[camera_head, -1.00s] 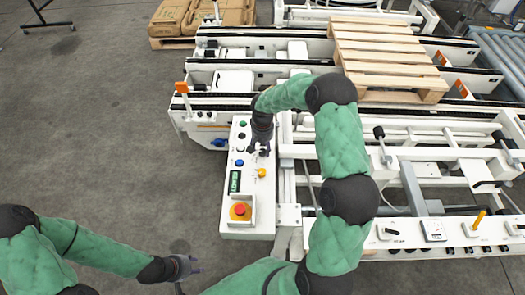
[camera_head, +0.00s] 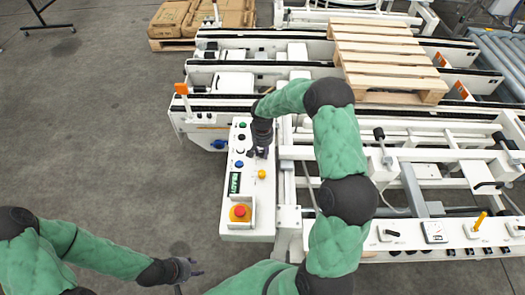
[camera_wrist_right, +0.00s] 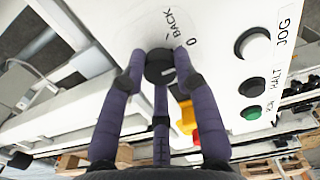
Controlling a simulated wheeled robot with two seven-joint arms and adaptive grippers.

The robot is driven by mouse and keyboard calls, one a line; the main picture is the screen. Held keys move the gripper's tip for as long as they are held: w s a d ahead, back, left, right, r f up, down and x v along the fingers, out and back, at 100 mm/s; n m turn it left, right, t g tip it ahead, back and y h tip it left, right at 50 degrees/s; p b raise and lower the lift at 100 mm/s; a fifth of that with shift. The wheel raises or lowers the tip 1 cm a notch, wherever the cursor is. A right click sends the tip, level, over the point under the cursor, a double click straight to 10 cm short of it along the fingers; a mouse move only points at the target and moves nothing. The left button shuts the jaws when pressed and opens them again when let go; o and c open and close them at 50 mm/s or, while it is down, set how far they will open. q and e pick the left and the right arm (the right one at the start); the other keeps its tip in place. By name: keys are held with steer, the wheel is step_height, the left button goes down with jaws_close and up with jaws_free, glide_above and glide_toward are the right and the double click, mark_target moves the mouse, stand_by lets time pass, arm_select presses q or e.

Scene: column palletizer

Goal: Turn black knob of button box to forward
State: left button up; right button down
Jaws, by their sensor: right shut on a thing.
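The white button box (camera_head: 236,218) stands left of the conveyor frame in the head view. My right gripper (camera_head: 260,152) reaches down onto its upper right part. In the right wrist view my right gripper (camera_wrist_right: 160,75) has its fingers closed around the black knob (camera_wrist_right: 158,68). The words "BACK" and "0" show beside the knob; a "forward" label is not visible, and the pointer direction cannot be told. The box's small display (camera_head: 234,183) reads what looks like "READY". My left gripper (camera_head: 188,270) hangs over the floor, open and empty.
The box also carries a red emergency stop (camera_head: 240,211), a yellow-orange button (camera_head: 261,174) and a blue button (camera_head: 239,164). A wooden pallet (camera_head: 390,60) lies on the conveyor.

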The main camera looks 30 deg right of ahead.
mark_target(263, 152)
steer(key=shift+m, duration=0.3)
steer(key=m+b, duration=0.2)
steer(key=m, duration=0.1)
steer(key=shift+m, duration=0.3)
steer(key=shift+m+b, duration=0.75)
steer(key=shift+m, duration=1.55)
steer(key=shift+w+d+r, duration=0.1)
steer(key=c, duration=0.9)
jaws_free()
steer(key=shift+c, duration=0.2)
step_height(263, 152, up, 12)
